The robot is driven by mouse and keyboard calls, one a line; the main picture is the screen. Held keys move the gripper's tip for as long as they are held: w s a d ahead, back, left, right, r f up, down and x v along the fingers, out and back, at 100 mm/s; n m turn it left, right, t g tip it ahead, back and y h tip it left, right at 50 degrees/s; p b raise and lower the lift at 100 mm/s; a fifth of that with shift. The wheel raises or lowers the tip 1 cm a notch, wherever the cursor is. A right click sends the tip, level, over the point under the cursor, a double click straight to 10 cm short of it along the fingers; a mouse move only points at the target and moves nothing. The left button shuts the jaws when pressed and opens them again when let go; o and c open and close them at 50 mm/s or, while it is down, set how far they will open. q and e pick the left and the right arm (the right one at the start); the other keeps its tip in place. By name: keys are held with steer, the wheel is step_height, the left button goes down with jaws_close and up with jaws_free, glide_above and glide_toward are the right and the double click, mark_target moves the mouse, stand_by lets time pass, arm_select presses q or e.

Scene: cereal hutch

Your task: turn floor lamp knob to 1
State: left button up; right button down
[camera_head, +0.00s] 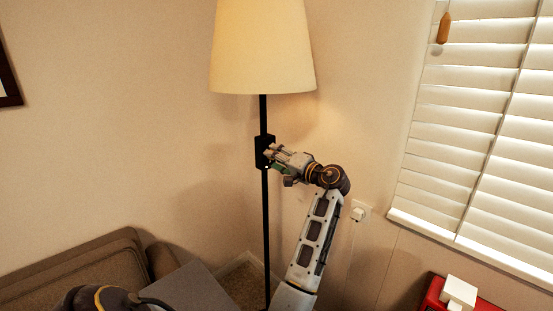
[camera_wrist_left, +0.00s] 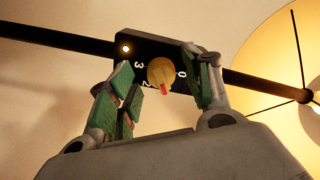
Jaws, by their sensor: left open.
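The floor lamp (camera_head: 262,50) has a cream shade on a thin black pole. A black switch box (camera_head: 260,151) sits on the pole; it also fills the middle of the left wrist view (camera_wrist_left: 150,48). Its round yellow knob (camera_wrist_left: 160,70) has a red pointer mark aimed downward, between the 2 and the 0. The 3 is readable; I cannot make out a 1. My left gripper (camera_head: 272,155) is at the box. Its green-padded fingers are open on either side of the knob, with gaps visible to it. My right gripper is out of view.
A brown sofa (camera_head: 75,275) and a grey surface (camera_head: 190,288) are at lower left. A red box (camera_head: 432,297) with a white item is at lower right. White blinds (camera_head: 470,130) cover the window at right. Bare wall lies behind the lamp.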

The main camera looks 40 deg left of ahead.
arm_select(q)
steer(key=s+d, duration=0.1)
steer(key=d, duration=1)
steer(key=shift+d, duration=0.35)
stand_by(0.4)
